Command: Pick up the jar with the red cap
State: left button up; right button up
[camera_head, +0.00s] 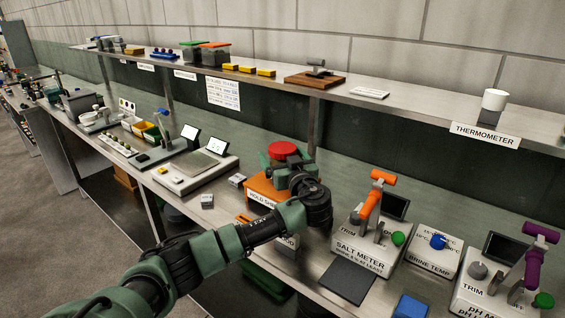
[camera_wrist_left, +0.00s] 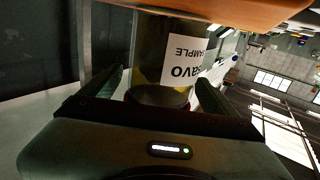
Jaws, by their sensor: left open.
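The jar's red cap (camera_head: 282,149) shows above my left gripper (camera_head: 280,165) in the head view, over the orange hold stand (camera_head: 262,190). The gripper and wrist hide most of the jar's body there. In the left wrist view the jar (camera_wrist_left: 165,50) appears upside down, with a dark red cap (camera_wrist_left: 158,96) and a white label (camera_wrist_left: 185,60) reading "SAMPLE". The open fingers (camera_wrist_left: 165,88) stand on either side of it. I cannot tell whether either finger touches it. My right gripper is not in view.
A salt meter (camera_head: 365,245) with an orange handle stands to the right of my arm, behind a dark pad (camera_head: 347,282). A scale (camera_head: 195,170) stands to the left. A shelf (camera_head: 400,112) runs above the back of the bench.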

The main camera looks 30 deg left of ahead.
pick_arm(q)
jog(key=shift+x, duration=1.15)
jog(key=c, duration=1.9)
jog(key=shift+o, duration=0.2)
jog(key=shift+r, duration=0.1)
